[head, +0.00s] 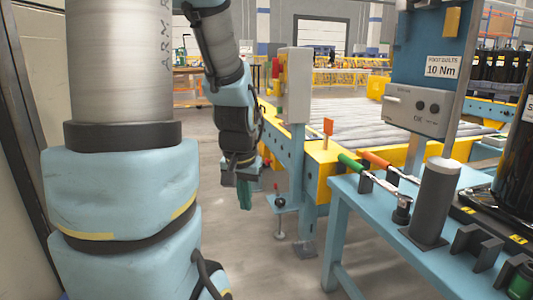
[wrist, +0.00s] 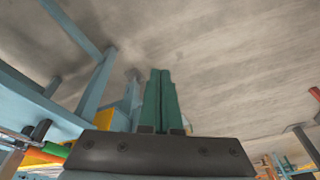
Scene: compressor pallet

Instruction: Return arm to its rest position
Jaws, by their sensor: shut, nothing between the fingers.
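My gripper (head: 245,196) hangs from my arm left of centre in the head view, with its green fingers pointing down over bare floor. In the wrist view the two green fingers of my gripper (wrist: 161,95) lie side by side, shut with nothing between them. The gripper is apart from the blue table and appears left of the yellow and blue conveyor frame. My upper arm links fill the left part of the head view.
A blue table (head: 345,192) at right bears wrenches with green (head: 350,161) and orange (head: 375,159) handles, a grey post (head: 433,200) and black holders. A grey control box (head: 415,110) stands behind it. A roller conveyor (head: 350,117) lies beyond. The floor (head: 255,265) below my gripper is clear.

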